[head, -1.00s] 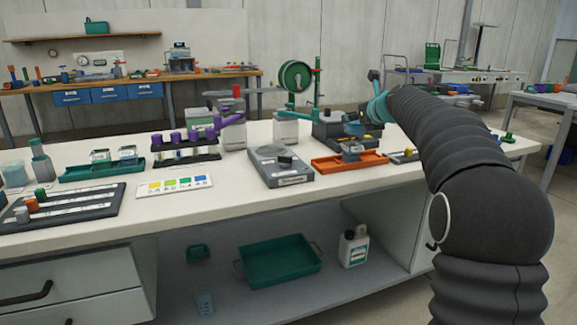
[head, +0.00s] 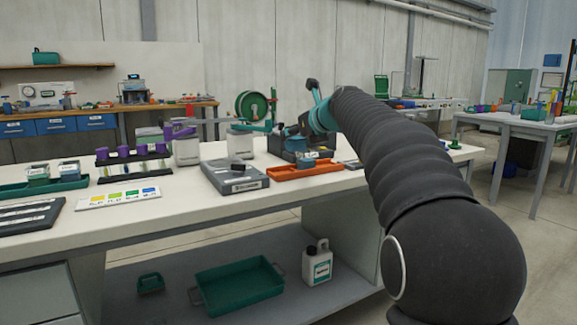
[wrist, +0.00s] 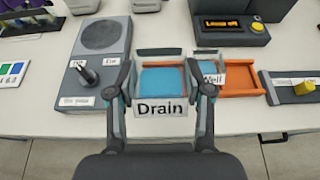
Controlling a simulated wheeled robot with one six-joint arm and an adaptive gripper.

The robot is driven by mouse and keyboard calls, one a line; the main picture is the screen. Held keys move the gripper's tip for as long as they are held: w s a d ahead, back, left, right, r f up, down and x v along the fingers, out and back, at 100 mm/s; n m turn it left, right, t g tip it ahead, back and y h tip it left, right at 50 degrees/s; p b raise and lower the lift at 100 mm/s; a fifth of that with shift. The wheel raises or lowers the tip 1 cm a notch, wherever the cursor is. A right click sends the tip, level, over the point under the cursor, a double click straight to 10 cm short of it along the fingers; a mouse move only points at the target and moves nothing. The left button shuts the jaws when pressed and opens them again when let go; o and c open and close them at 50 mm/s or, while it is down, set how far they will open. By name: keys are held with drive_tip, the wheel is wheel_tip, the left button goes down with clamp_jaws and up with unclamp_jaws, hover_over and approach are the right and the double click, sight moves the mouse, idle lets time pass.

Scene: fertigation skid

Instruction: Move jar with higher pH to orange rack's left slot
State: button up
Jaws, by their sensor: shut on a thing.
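My gripper (wrist: 163,95) is shut on a clear jar with blue contents, labelled Drain (wrist: 162,78). The held jar is over the left part of the orange rack (wrist: 240,83); whether it touches the rack cannot be told. Another jar, labelled Well (wrist: 209,69), is at the rack, just right of the held jar and partly hidden by my right finger. In the head view the orange rack (head: 280,174) lies on the bench below my gripper, with a jar (head: 308,162) at it. Two more jars (head: 38,174) (head: 69,170) stand in a teal tray at the left.
A grey stirrer (head: 235,177) with a knob is close left of the rack. A grey box with a lit display (wrist: 230,27) stands behind it. A slider unit (wrist: 303,91) is close on the right. A pH colour card (head: 118,198) lies left. Bare bench lies in front.

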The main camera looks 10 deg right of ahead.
drive_tip(key=x, duration=0.4)
drive_tip(key=f+x, duration=0.1)
drive_tip(key=x, duration=0.3)
drive_tip(key=shift+f, duration=0.15)
drive_tip(key=shift+f+b, duration=1.3)
drive_tip(key=shift+f, duration=0.7)
drive_tip(key=shift+f, duration=0.15)
drive_tip(key=o, duration=0.9)
drive_tip(key=shift+o, duration=0.2)
